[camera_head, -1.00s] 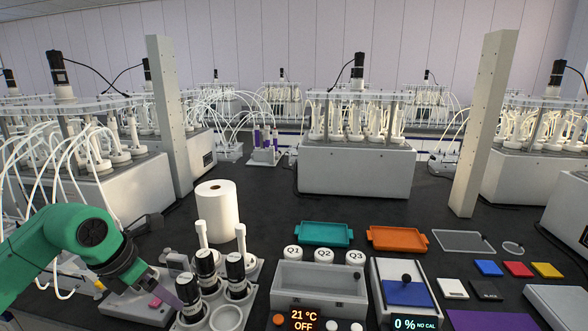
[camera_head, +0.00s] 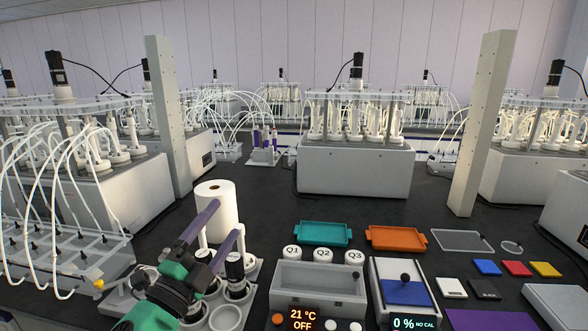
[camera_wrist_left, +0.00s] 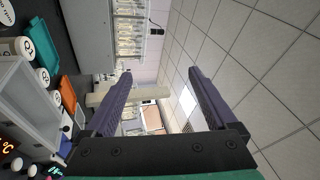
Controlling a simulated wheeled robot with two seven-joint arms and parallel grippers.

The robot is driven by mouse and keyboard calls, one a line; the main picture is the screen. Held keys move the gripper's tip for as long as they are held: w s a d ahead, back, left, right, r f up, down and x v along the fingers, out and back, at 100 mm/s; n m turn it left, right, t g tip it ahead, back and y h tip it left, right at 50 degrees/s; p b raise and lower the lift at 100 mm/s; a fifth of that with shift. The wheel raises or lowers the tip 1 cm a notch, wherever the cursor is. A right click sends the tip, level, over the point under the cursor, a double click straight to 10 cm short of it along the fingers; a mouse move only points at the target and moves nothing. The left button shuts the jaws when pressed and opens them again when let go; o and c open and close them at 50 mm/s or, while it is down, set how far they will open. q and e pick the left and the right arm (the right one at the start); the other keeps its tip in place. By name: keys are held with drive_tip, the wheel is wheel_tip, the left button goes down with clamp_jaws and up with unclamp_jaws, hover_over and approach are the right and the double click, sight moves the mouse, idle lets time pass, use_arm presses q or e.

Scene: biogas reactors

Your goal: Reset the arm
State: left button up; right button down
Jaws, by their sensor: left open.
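My left gripper (camera_head: 227,217) has a green and black body and two purple fingers. In the head view it points up and away, over the rack of black-capped bottles (camera_head: 235,268), in front of the white paper roll (camera_head: 215,193). The fingers are spread with nothing between them. In the left wrist view the gripper (camera_wrist_left: 160,73) also shows open and empty, facing the far wall and ceiling. My gripper and arm hide part of the bottle rack. My right gripper is not in view.
A grey water bath (camera_head: 318,278) and a balance (camera_head: 404,285) stand right of the gripper. Behind them lie a teal tray (camera_head: 323,234) and an orange tray (camera_head: 397,238). Tubed reactors line the left and back. The dark bench centre is clear.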

use_arm(q)
drive_tip(key=s+a+f+n+g+y, duration=0.2)
drive_tip(key=a+f+n+g+y, duration=0.25)
drive_tip(key=f+n, duration=0.4)
drive_tip(key=s+a+f+n+g+y, duration=0.3)
drive_tip(key=a+f+n+y, duration=0.25)
drive_tip(key=f, duration=0.65)
drive_tip(key=s+d+f+n+g+h, duration=0.15)
drive_tip(key=s+f+n+g, duration=0.25)
drive_tip(key=s+f+g, duration=0.85)
drive_tip(key=s+f+t, duration=0.1)
drive_tip(key=s+f, duration=0.3)
drive_tip(key=f, duration=0.9)
drive_tip(key=s+f+t, duration=0.1)
drive_tip(key=s+f, duration=0.3)
drive_tip(key=f, duration=0.9)
drive_tip(key=s+a+f, duration=0.1)
drive_tip(key=s+f, duration=0.5)
drive_tip(key=s, duration=0.2)
drive_tip(key=s+a+f+g, duration=0.1)
drive_tip(key=s+a+f, duration=0.1)
drive_tip(key=s+f, duration=0.5)
drive_tip(key=shift+s+a+h, duration=0.25)
drive_tip(key=shift+s+h, duration=0.1)
drive_tip(key=shift+f, duration=0.1)
